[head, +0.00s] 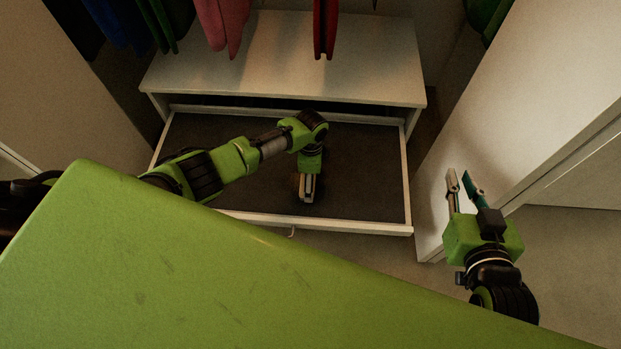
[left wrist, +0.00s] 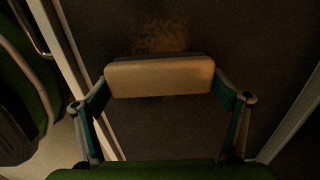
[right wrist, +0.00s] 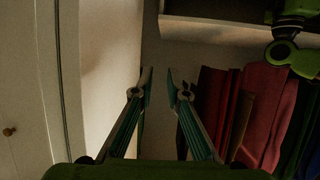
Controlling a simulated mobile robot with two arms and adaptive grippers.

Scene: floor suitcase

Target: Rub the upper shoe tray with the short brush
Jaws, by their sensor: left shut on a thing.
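The upper shoe tray (head: 365,175) is a pulled-out drawer with a dark bottom and pale rims, below the white cabinet top in the head view. My left gripper (head: 306,190) reaches down into it near the front middle. In the left wrist view, my left gripper (left wrist: 162,95) is shut on the short brush (left wrist: 160,77), a pale wooden block gripped at both ends. A lighter brown mottled patch (left wrist: 160,38) shows on the dark tray bottom just beyond the brush. Whether the bristles touch the tray is hidden. My right gripper (head: 463,180) is empty, its fingertips apart, right of the tray.
The white cabinet top (head: 285,60) stands behind the tray, with clothes (head: 222,25) hanging above it. A pale door panel (head: 530,100) rises close to my right gripper. A pale wall (head: 65,90) is on the left. The tray's right half is clear.

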